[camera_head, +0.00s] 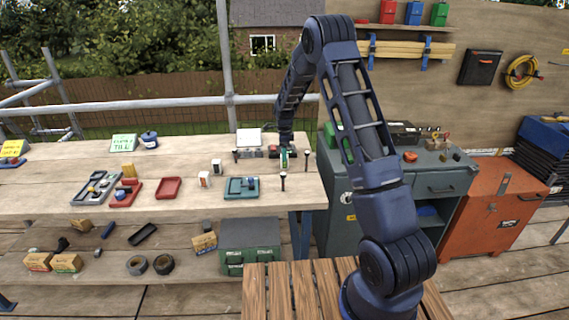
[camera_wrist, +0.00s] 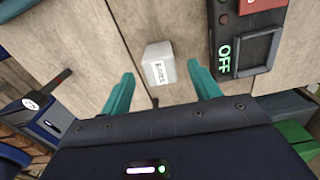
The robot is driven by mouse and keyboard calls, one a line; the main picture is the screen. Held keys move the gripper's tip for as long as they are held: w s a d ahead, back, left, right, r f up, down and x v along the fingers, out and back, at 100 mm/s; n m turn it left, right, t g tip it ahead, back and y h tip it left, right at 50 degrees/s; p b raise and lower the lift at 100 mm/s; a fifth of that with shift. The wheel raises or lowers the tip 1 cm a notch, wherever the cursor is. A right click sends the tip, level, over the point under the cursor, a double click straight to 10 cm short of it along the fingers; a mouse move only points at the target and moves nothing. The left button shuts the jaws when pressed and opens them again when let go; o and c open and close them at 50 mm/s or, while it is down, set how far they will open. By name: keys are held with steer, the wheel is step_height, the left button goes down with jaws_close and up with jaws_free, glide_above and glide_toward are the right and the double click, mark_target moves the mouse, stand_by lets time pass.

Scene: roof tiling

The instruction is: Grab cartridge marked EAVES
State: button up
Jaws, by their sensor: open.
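A small pale block-shaped cartridge (camera_wrist: 158,68) stands on the wooden bench in the wrist view. The cartridge shows beyond and between the fingertips, and nothing is held. In the head view my gripper (camera_head: 284,158) hangs over the right part of the bench and hides what is under it.
A dark device marked OFF (camera_wrist: 240,45) lies close to the right finger. A teal tray (camera_head: 241,188) and a red tray (camera_head: 168,188) lie on the bench (camera_head: 110,208). Thin dark upright pieces (camera_head: 283,181) stand near my gripper. A grey cabinet (camera_head: 440,188) is to the right.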

steer(key=shift+d+f, duration=0.1)
steer(key=shift+f, duration=2.55)
steer(key=shift+c, duration=0.4)
steer(key=c, duration=1)
